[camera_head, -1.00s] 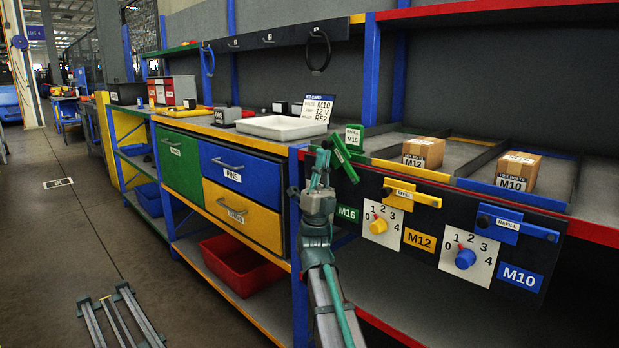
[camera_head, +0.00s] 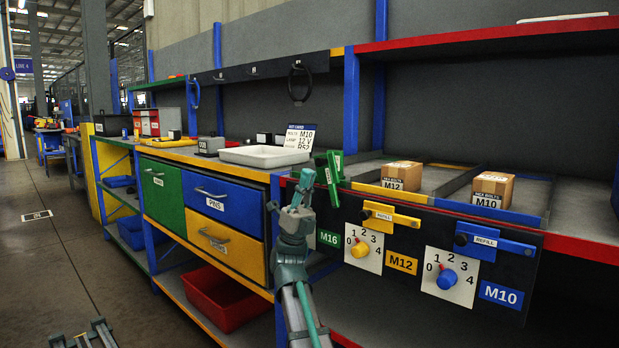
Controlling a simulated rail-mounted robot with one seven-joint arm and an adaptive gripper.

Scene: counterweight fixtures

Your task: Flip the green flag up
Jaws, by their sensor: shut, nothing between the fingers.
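The green flag (camera_head: 332,182) is a narrow bar at the left end of the dark front panel, above the green M16 label (camera_head: 329,238). It stands steep, close to upright with a slight lean, and its top rises above the shelf edge. My gripper (camera_head: 306,177) is shut and empty, just left of the flag. I cannot tell whether it touches the flag. My gripper and wrist hide part of the panel beside the M16 label, and no M16 dial shows.
The yellow flag (camera_head: 391,216) and blue flag (camera_head: 495,242) lie nearly level above their dials (camera_head: 361,248) (camera_head: 447,277). M12 (camera_head: 403,175) and M10 (camera_head: 492,189) boxes sit in the shelf lanes. A drawer cabinet (camera_head: 229,208) with a white tray (camera_head: 265,156) stands left.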

